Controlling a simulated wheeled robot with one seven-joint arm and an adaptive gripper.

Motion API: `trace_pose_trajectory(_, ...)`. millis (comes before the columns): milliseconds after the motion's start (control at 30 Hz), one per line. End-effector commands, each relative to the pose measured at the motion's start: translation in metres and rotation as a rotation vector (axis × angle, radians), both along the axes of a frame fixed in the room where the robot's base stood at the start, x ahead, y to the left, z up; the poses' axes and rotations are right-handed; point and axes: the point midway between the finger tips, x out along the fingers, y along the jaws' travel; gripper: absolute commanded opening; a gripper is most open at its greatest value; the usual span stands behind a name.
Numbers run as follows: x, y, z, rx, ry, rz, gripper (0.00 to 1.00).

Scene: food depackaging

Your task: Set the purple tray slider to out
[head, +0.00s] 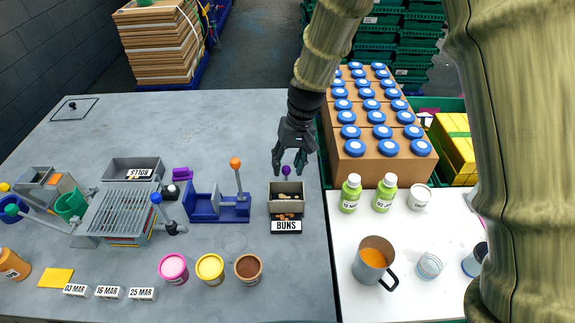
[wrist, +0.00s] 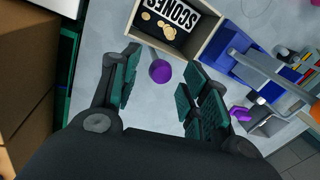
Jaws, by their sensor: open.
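The slider's purple round knob (head: 286,171) stands at the back edge of a small grey tray box (head: 286,212) with food pieces in it and a BUNS label on its front. My gripper (head: 289,165) is open just above and around the knob. In the wrist view, the purple knob (wrist: 160,71) lies between the spread fingers (wrist: 161,62), with clear gaps on both sides and no visible contact. The tray box (wrist: 140,38) shows beyond it, with a SCONES label and several beige pieces inside. The slider's stem is mostly hidden.
A blue fixture (head: 221,209) with an orange-knobbed lever (head: 236,164) stands left of the tray. A cardboard box (head: 371,162) with blue-lidded jars is close on the right. Green bottles (head: 351,193) stand nearby. Grey table behind and left of the gripper is clear.

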Motion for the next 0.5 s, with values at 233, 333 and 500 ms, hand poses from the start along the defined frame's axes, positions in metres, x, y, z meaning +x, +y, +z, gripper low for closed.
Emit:
trace_pose_trajectory(233,0.002,-0.008,0.042,0.001,-0.005,-0.001,0.46)
trace_pose_trajectory(333,0.002,-0.012,0.060,0.001,-0.004,0.001,0.46)
trace_pose_trajectory(500,0.003,-0.017,0.086,0.000,-0.003,-0.001,0.46)
